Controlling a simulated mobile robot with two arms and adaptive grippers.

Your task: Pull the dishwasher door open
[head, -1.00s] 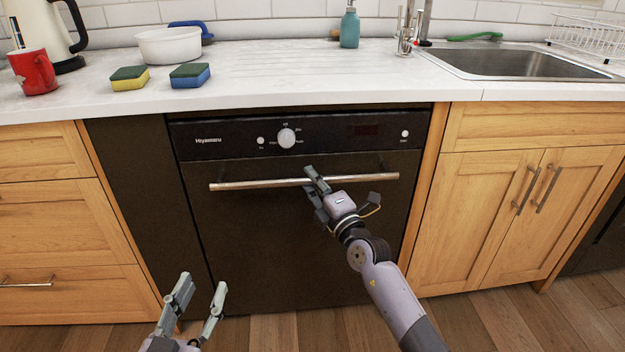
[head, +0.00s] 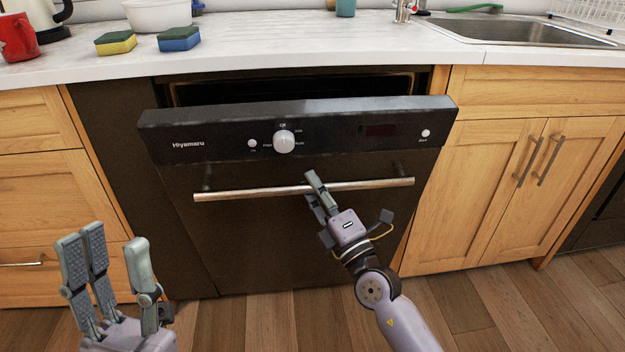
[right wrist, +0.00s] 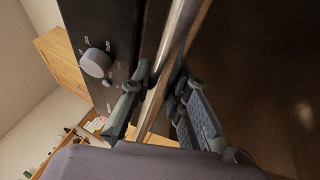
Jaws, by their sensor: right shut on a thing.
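The black dishwasher door (head: 270,240) is tilted partly open at its top, with a dark gap behind its control panel (head: 340,135). A metal bar handle (head: 255,192) runs across the door's front. My right gripper (head: 318,190) is shut on the handle, right of its middle. In the right wrist view the handle (right wrist: 178,40) passes between the fingers of my right gripper (right wrist: 160,105), beside the panel's round knob (right wrist: 96,63). My left gripper (head: 115,268) is open and empty at the lower left, in front of the wooden drawers.
Wooden drawers (head: 40,200) stand left of the dishwasher and a wooden cabinet (head: 500,190) stands right of it. Two sponges (head: 115,42) (head: 179,38), a red mug (head: 18,38) and a white bowl (head: 157,14) are on the counter. The wooden floor (head: 470,305) in front is clear.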

